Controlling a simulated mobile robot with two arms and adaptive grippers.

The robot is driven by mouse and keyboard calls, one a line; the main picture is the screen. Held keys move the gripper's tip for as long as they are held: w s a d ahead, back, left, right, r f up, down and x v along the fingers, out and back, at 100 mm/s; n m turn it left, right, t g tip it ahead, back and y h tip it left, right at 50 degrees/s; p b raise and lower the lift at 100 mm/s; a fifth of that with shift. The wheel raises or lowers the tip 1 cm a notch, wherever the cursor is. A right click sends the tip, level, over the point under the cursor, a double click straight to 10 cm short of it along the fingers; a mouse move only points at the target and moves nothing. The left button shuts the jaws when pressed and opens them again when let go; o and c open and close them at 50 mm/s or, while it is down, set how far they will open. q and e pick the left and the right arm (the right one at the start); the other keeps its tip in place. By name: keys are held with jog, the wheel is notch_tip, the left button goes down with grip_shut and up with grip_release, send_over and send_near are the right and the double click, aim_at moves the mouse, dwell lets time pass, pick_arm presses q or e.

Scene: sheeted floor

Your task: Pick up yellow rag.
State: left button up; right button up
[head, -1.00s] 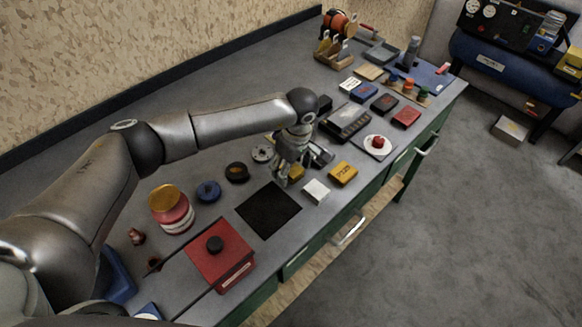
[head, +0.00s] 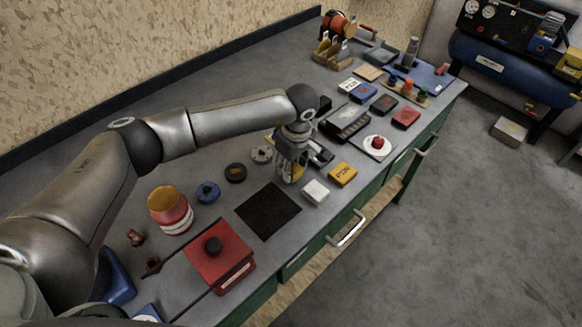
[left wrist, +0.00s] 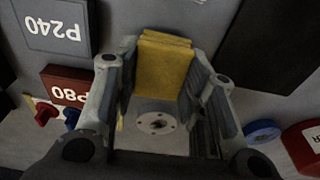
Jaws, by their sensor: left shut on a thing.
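The yellow rag (left wrist: 163,68) looks like a folded yellow pad in the left wrist view. It sits between the two fingers of my left gripper (left wrist: 165,75), which is shut on it. In the head view my left gripper (head: 290,172) points down over the workbench, behind the black mat. There the fingers hide most of the rag (head: 298,170). I cannot tell whether the rag is clear of the bench top. My right gripper is in neither view.
Close by are a white block (head: 316,191), a yellow box (head: 342,174), a black mat (head: 267,210) and a dark round tin (head: 236,173). The mat is bare.

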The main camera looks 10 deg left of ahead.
pick_arm(q)
notch_tip(320, 180, up, 2)
jog(key=shift+d+r+b, duration=0.1)
jog(key=shift+r+b, duration=0.1)
jog(key=shift+b, duration=0.15)
jog(key=s+d+r+b, duration=0.4)
jog(key=s+d+r, duration=0.5)
jog(key=s, duration=0.1)
jog(key=shift+d+r+b, duration=0.35)
jog(key=shift+d+b, duration=0.05)
